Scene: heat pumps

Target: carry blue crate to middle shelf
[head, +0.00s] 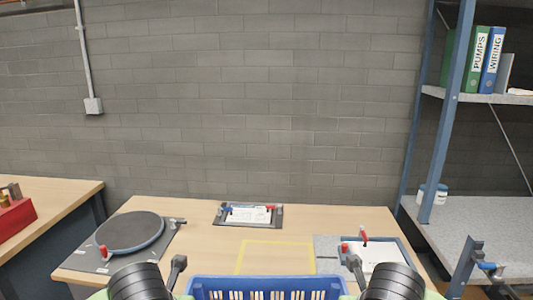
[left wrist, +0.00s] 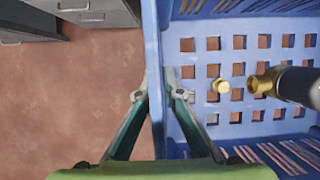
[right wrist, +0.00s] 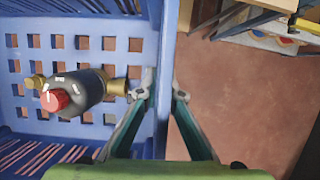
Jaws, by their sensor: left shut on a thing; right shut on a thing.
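The blue crate (head: 265,283) shows at the bottom middle of the head view, in front of the workbench, its lower part cut off. My left gripper (left wrist: 157,97) is shut on one side wall of the crate, a finger on each side. My right gripper (right wrist: 163,97) is shut on the opposite wall in the same way. In the crate lie a dark valve with brass ends and a red cap (right wrist: 75,92) and a small brass fitting (left wrist: 221,86). The rack at right has an upper shelf (head: 500,98) with binders and a lower grey shelf (head: 460,230); which is the middle one I cannot tell.
The workbench (head: 190,215) holds a round dark plate (head: 122,232), a clamped sheet (head: 246,214) and a tray with papers (head: 375,253). A blue rack post (head: 450,110) stands before the shelves.

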